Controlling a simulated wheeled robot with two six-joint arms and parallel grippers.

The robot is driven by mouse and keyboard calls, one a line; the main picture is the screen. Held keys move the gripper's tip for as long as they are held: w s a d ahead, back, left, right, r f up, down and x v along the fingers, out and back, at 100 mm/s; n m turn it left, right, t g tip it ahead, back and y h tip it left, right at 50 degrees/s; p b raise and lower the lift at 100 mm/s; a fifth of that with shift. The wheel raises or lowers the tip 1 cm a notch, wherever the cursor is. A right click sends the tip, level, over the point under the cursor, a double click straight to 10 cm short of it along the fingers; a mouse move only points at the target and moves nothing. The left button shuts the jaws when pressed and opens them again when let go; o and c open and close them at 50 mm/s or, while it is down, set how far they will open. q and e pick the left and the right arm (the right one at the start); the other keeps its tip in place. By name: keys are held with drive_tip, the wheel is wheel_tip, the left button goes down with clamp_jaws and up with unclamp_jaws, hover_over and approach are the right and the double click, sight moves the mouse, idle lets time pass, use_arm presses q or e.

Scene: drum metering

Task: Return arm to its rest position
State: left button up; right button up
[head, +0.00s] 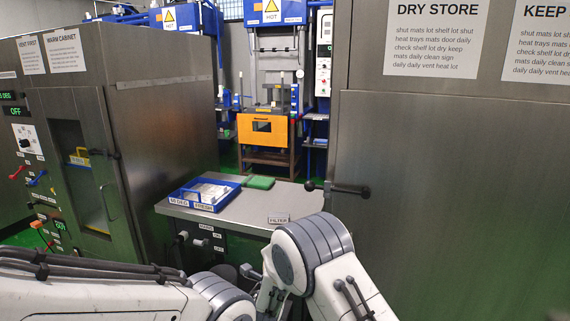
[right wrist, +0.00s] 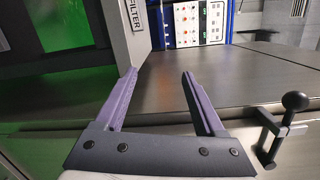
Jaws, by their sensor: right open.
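My right arm rises in the lower middle of the head view, and its gripper is hidden there. In the right wrist view my right gripper (right wrist: 159,77) is open, with two purple fingers apart and nothing between them. A metal panel lies behind the fingers. A black-knobbed handle (right wrist: 287,122) stands on a metal surface to the right of them, apart from the gripper. My left arm comes in from the lower left of the head view. Its gripper is not visible.
A metal bench (head: 245,213) holds a blue tray (head: 176,197), a green pad (head: 260,182) and a FILTER label (head: 279,218). The warm cabinet (head: 158,95) stands left; the dry store (head: 440,190), with a black handle (head: 347,189), stands right. An orange-fronted press (head: 263,130) is behind.

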drive_tip(key=s+d+r+m+g+h, duration=0.25)
drive_tip(key=s+d+m+g, duration=0.3)
drive_tip(key=s+m, duration=0.5)
drive_tip(key=s+d+r+m+g+h, duration=0.2)
drive_tip(key=s+d+r+m+g, duration=0.4)
drive_tip(key=s+m, duration=0.5)
drive_tip(key=s+a+f+m+g+y, duration=0.1)
drive_tip(key=s+a+m+g+y, duration=0.15)
drive_tip(key=s+m, duration=0.5)
drive_tip(key=s+a+f+m+g+y, duration=0.1)
drive_tip(key=s+a+m+y, duration=0.1)
drive_tip(key=s+m+y, duration=0.5)
drive_tip(key=s+a+f+m+g, duration=0.1)
drive_tip(key=s+a+m+g, duration=0.15)
drive_tip(key=s+m, duration=0.55)
wheel_tip(320, 180, up, 14)
drive_tip(key=s+n+p, duration=0.1)
drive_tip(key=n+p, duration=0.1)
drive_tip(key=p, duration=1.2)
drive_tip(key=shift+s+f, duration=0.15)
drive_tip(key=shift+s, duration=0.25)
drive_tip(key=o, duration=0.3)
drive_tip(key=shift+a+r, duration=0.1)
drive_tip(key=shift+r, duration=0.15)
drive_tip(key=shift+o, duration=0.7)
drive_tip(key=shift+f, duration=0.1)
